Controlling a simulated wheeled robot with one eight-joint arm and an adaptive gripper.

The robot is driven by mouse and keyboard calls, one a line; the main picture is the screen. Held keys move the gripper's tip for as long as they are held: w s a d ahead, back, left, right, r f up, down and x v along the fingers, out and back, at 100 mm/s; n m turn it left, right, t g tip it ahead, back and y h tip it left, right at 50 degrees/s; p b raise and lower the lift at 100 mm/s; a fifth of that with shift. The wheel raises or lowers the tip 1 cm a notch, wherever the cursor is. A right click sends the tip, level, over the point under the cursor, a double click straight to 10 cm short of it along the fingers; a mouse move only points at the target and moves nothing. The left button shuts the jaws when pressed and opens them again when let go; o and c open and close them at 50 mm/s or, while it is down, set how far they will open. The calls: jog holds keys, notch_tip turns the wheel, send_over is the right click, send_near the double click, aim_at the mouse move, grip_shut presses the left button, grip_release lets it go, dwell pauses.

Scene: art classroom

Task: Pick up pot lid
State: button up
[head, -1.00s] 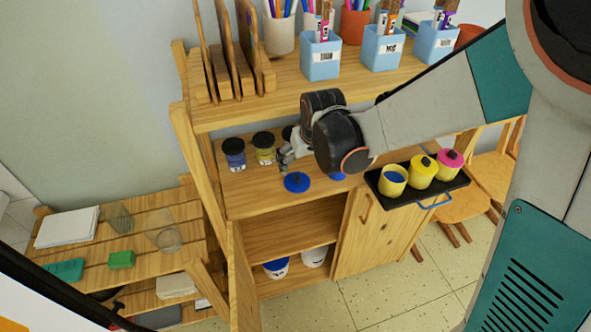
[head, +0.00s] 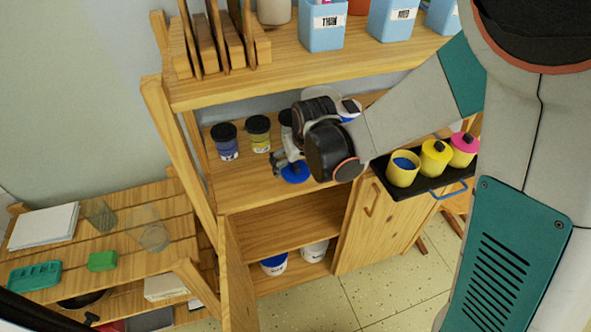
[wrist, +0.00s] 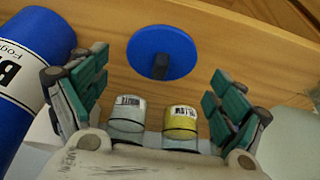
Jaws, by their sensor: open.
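The pot lid (head: 296,174) is a flat blue disc with a small dark knob. It lies on the middle wooden shelf and is partly covered by my gripper in the head view. In the wrist view the lid (wrist: 150,42) lies ahead, between and beyond the fingertips, with its knob toward me. My gripper (head: 281,163) is over the shelf just at the lid in the head view. In the wrist view my gripper (wrist: 160,78) has its two teal-padded fingers spread wide with nothing held between them.
Labelled paint jars (head: 258,133) stand behind the lid. A large blue container (wrist: 35,60) is close beside the left finger in the wrist view. A black tray (head: 437,182) with yellow pots, one uncovered (head: 403,170), is to the right. The upper shelf (head: 290,75) overhangs.

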jog(key=shift+b+x, duration=0.35)
jog(key=shift+x, duration=0.65)
jog(key=shift+r, duration=0.1)
jog(key=c, duration=0.9)
jog(key=shift+o, duration=0.2)
jog(key=shift+r, duration=0.15)
